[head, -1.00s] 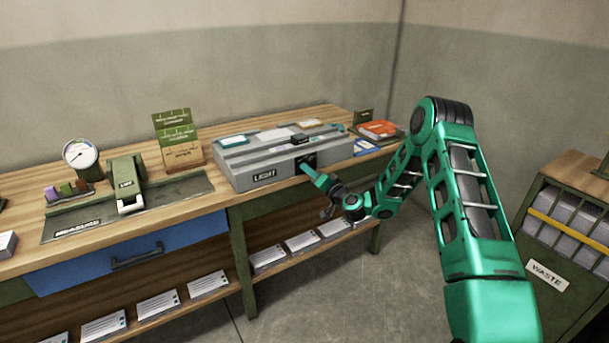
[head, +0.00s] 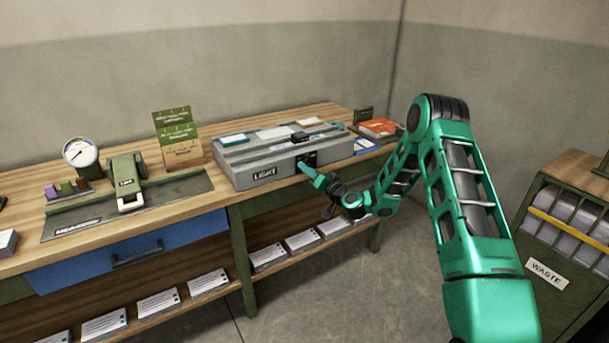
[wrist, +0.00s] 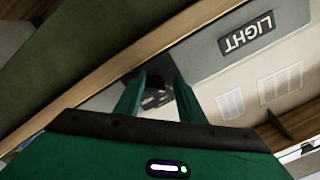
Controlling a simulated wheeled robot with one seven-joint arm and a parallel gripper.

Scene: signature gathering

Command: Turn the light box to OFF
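The light box (head: 262,174) is a grey box with a "LIGHT" label on the bench's right half. It also shows in the wrist view (wrist: 205,70), where its label is upside down. A small dark panel (head: 308,157) with pale marks is on its front; the wrist view shows it between the fingers (wrist: 156,99). My gripper (head: 303,168) is at the panel, its green fingers (wrist: 158,72) apart on either side of a dark shape. Contact with that shape cannot be made out. The switch setting is too small to read.
A measuring board (head: 165,195) and a round dial (head: 80,152) stand left of the box. An orange book (head: 378,127) lies to its right. A shelf with white papers (head: 268,257) runs below the bench. A waste cabinet (head: 548,270) stands at right.

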